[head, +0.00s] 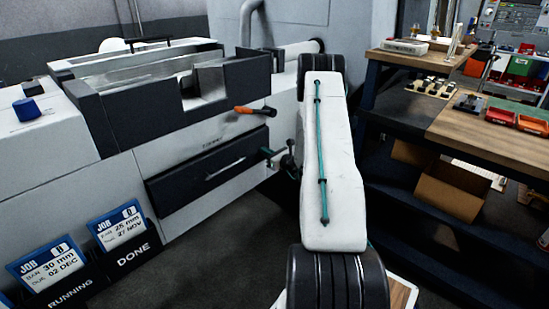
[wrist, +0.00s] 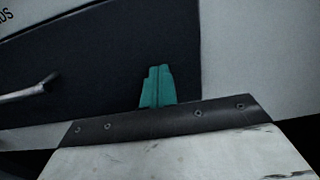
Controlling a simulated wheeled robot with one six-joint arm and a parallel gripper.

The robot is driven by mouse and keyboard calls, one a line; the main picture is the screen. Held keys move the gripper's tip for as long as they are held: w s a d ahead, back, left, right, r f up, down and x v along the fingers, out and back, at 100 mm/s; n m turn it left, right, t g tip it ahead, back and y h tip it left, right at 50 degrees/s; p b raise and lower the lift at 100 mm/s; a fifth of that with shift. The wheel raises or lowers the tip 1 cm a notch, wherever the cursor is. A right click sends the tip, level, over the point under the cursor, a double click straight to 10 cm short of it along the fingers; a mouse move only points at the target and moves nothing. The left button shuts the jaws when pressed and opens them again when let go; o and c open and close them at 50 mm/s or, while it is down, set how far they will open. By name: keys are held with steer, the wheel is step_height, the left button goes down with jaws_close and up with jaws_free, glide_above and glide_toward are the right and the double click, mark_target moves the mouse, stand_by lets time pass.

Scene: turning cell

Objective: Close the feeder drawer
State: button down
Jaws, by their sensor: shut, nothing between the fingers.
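The feeder drawer (head: 190,192) is a dark panel with a long light bar handle (head: 225,169), low on the side of the white machine. I cannot tell how far it stands out. In the wrist view the dark drawer front (wrist: 95,65) fills the left and middle, with part of its handle (wrist: 25,92) at the left. My gripper (head: 267,154) is at the right end of the drawer front, mostly hidden behind my arm. Its teal fingers (wrist: 157,82) are together and empty, in front of the panel's right part. I cannot tell whether they touch it.
An orange-tipped lever (head: 255,110) sticks out above the drawer. Job card holders (head: 125,250) stand at the lower left. A wooden-topped bench (head: 460,125) with trays and a cardboard box (head: 450,190) beneath is on the right. Dark floor is free before the drawer.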

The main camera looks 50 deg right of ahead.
steer(key=shift+w+d+r, duration=0.1)
steer(key=shift+w+r, duration=0.1)
steer(key=shift+w, duration=0.85)
steer(key=s+a, duration=0.1)
steer(key=s, duration=1.3)
steer(key=shift+s+a+f, duration=0.15)
steer(key=shift+s+f, duration=0.05)
steer(key=shift+s, duration=0.15)
